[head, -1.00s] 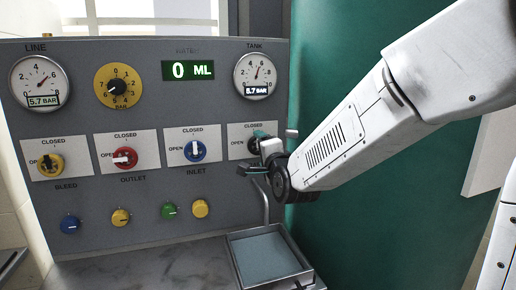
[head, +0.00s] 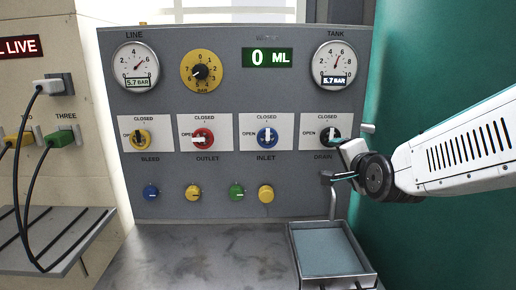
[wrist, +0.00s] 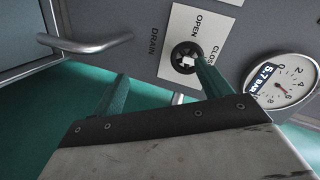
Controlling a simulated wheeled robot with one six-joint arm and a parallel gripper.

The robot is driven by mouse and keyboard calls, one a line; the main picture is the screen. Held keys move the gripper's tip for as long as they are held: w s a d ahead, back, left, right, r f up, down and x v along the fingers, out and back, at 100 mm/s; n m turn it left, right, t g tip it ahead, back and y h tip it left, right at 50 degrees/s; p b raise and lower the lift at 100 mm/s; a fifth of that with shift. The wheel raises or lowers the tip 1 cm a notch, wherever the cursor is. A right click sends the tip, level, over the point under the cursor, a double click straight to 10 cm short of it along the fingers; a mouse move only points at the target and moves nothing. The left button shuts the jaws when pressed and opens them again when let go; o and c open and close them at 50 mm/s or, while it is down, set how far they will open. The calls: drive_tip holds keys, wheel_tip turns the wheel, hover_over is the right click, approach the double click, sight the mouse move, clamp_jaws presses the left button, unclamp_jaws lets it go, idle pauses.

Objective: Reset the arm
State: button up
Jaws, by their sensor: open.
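My gripper (head: 334,164) is open and empty, just in front of and below the black drain knob (head: 331,135) on the grey panel. In the wrist view its two green fingers (wrist: 163,84) stand apart. The drain knob (wrist: 186,60) shows there close to the tip of the right finger, and I cannot tell whether they touch. The drain knob's white pointer looks upright in the head view, toward CLOSED. My white arm reaches in from the right.
A square tray (head: 293,262) stands below the gripper under a bent pipe (head: 333,205). A large green tank (head: 430,70) stands behind my arm. A tank gauge (head: 335,65) is above the drain knob. Cables and plugs (head: 52,86) hang at the left.

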drive_tip(key=s+d+f+n+g, duration=0.1)
drive_tip(key=s+f+n+g, duration=0.2)
drive_tip(key=s, duration=1.3)
drive_tip(key=s+d+f+n+g, duration=0.2)
drive_tip(key=s+n+g, duration=0.7)
drive_tip(key=s, duration=0.7)
drive_tip(key=shift+d+f+n+g+h, duration=0.3)
drive_tip(key=shift+f+n+g, duration=0.1)
drive_tip(key=shift+f+g, duration=0.35)
drive_tip(key=shift+r, duration=0.1)
